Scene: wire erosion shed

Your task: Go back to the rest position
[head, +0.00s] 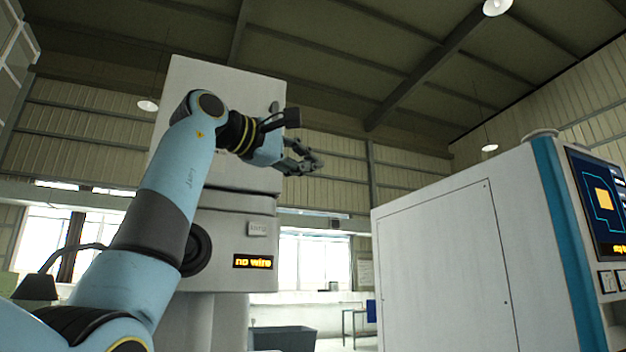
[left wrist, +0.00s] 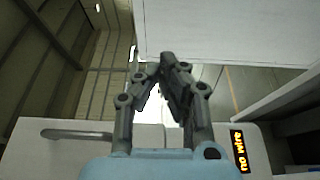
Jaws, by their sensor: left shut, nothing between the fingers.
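My left gripper (head: 312,161) is raised in front of the tall white machine in the head view. Its arm comes up from the lower left. In the left wrist view the fingers of the left gripper (left wrist: 168,62) come together at the tips, with nothing between them. The gripper looks apart from the machine, though the exact gap is hard to tell. My right gripper is in neither view.
The tall white machine (head: 215,225) has a lit "no wire" sign (head: 252,262). A white cabinet (head: 450,260) with a blue stripe and a screen (head: 602,205) stands at the right. A dark grey bin (head: 283,338) is low in the middle.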

